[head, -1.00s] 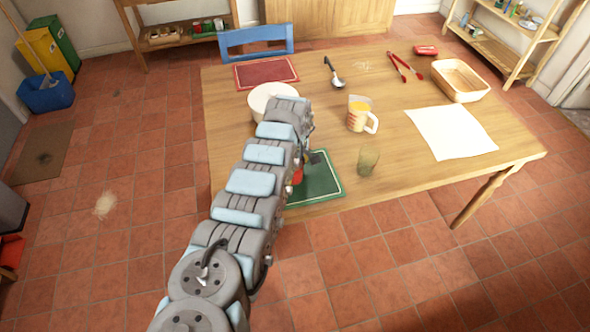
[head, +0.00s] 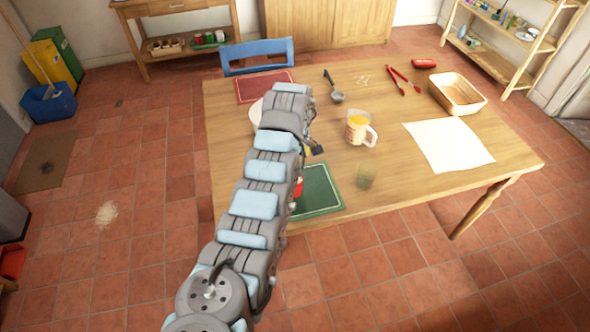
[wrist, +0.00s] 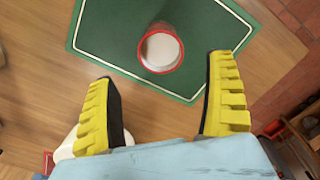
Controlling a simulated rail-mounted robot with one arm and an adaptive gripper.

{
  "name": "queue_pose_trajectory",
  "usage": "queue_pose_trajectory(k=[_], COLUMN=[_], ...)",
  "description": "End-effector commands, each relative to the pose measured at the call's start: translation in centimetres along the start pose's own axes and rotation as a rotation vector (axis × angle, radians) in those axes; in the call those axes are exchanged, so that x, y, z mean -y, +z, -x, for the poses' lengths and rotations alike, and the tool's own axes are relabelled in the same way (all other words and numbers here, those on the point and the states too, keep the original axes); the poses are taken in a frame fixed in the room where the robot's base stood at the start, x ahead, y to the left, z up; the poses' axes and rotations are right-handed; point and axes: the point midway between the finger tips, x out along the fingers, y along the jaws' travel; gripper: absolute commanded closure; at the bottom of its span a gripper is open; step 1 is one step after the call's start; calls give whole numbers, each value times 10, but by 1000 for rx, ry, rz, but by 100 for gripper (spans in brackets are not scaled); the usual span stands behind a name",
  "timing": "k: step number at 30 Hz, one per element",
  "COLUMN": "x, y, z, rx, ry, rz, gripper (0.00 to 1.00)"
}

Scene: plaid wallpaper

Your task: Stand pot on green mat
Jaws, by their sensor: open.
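A red pot (wrist: 161,48) with a pale inside stands on the green mat (wrist: 100,30) in the wrist view and looks upright. In the head view, only a sliver of the pot (head: 299,187) shows beside my arm on the green mat (head: 322,190). The arm covers the mat's left part. My gripper (wrist: 165,68) is open and empty, its two yellow fingers spread apart on the near side of the pot. In the head view, my gripper is mostly hidden behind the arm, with a dark finger part showing above the mat.
A glass (head: 366,176) stands just right of the mat, and a measuring jug (head: 358,128) behind it. A white round dish (head: 255,112) is partly behind my arm.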

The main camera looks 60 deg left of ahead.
Motion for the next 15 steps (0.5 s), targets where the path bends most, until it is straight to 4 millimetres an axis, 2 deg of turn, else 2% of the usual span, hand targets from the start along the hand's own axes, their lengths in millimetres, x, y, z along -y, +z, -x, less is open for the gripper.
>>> queue_pose_trajectory(k=[1, 6, 15], x=[-1, 0, 0], y=[0, -1, -1], z=[8, 20, 22], rx=[-2, -2, -1], ry=[2, 2, 0], rz=[0, 0, 0], gripper=[14, 14, 14])
